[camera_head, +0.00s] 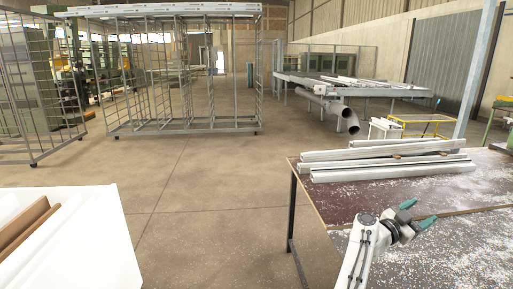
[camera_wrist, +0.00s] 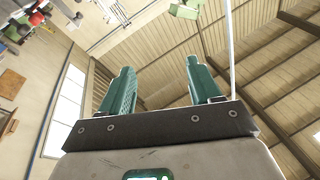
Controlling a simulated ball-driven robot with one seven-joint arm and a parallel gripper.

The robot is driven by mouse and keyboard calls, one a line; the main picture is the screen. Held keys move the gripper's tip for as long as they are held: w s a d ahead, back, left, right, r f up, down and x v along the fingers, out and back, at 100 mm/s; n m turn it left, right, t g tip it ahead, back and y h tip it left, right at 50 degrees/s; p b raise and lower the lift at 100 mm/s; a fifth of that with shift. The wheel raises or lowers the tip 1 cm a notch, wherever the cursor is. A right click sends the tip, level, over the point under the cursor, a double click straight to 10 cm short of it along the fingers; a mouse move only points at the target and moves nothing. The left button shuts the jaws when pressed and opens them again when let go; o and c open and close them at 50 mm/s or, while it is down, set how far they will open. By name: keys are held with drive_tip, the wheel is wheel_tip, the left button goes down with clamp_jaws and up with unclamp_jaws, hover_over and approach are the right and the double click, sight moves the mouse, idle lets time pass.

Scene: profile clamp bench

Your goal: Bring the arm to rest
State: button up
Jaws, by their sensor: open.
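My gripper (camera_head: 416,214) is at the lower right in the head view, raised on my white arm in front of the dusty workbench (camera_head: 335,201). Its two green fingers stand apart, with nothing between them. In the wrist view my gripper (camera_wrist: 160,90) shows both green fingers spread, with empty space between them. The wrist camera looks up at the roof beams, so the gripper points upward or is tilted back. Much of my arm is cut off by the lower edge of the head view.
White profiles (camera_head: 385,160) lie across the far part of the workbench. A white surface (camera_head: 85,235) with brown strips is at the lower left. A wheeled metal rack (camera_head: 190,125) stands at the back left, a roller table (camera_head: 345,86) at the back right. Open concrete floor lies between.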

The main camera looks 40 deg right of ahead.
drive_tip(key=w+a+r+n+t, duration=0.2)
drive_tip(key=w+a+n+t, duration=0.25)
drive_tip(key=n+t, duration=0.35)
drive_tip(key=w+a+r+n+t, duration=0.1)
drive_tip(key=w+a+n+t, duration=0.3)
drive_tip(key=t, duration=0.6)
drive_tip(key=w+a+f+n+t+y, duration=0.1)
drive_tip(key=w+a+f+n+y, duration=0.2)
drive_tip(key=a+f+n+y, duration=0.4)
drive_tip(key=w+a+f+n+t+y, duration=0.2)
drive_tip(key=a+f+n+y, duration=0.2)
drive_tip(key=a+y, duration=0.45)
drive_tip(key=s+a+f+n+g+y, duration=0.2)
drive_tip(key=s+a+f+g+y, duration=0.2)
drive_tip(key=s+a+f+g, duration=0.85)
drive_tip(key=s+a+f, duration=0.1)
drive_tip(key=s+a, duration=0.4)
drive_tip(key=s+a+f+m+g, duration=0.1)
drive_tip(key=s+a, duration=0.5)
drive_tip(key=s, duration=0.6)
drive_tip(key=shift+a+f+g, duration=0.15)
drive_tip(key=shift+f+g, duration=0.5)
drive_tip(key=shift+f, duration=0.15)
